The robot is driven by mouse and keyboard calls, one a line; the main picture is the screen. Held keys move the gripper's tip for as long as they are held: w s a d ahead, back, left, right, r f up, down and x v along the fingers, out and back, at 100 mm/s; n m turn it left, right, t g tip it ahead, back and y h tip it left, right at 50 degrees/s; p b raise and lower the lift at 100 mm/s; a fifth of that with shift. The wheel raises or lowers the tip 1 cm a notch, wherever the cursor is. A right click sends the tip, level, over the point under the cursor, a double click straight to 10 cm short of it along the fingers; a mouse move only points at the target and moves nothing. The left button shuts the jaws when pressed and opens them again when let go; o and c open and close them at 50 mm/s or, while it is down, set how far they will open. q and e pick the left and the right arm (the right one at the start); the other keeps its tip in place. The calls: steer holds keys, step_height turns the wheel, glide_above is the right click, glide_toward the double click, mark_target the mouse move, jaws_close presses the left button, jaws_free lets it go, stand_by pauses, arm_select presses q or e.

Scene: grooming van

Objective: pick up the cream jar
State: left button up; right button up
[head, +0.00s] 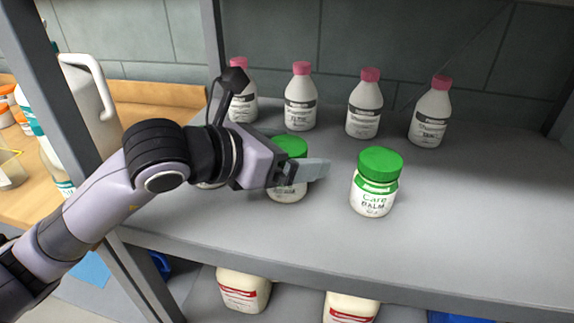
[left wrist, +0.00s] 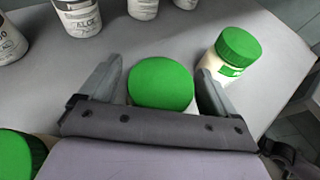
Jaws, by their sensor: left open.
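A cream jar with a green lid and white body (head: 286,193) stands upright on the grey shelf, partly hidden by my left gripper (head: 300,172). In the left wrist view its green lid (left wrist: 161,83) lies between the two open fingers (left wrist: 160,85). The fingers are on either side of it, and I cannot tell whether they touch it. A second green-lidded jar (head: 375,183), labelled "Care Balm", stands apart to the right; it also shows in the left wrist view (left wrist: 231,52). A third green lid (left wrist: 15,155) is at that view's lower left. My right gripper is not in view.
Several white bottles with pink caps (head: 364,104) stand in a row behind the jars on the shelf (head: 470,210). White tubs with red labels (head: 244,289) sit on the level below. The shelf's right side is clear. A grey upright post (head: 212,50) stands at left.

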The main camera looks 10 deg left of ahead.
arm_select(q)
steer(key=shift+w+d+f, duration=0.15)
steer(key=shift+w+d, duration=0.05)
steer(key=shift+w, duration=0.1)
steer(key=shift+c, duration=0.3)
steer(key=c, duration=1.2)
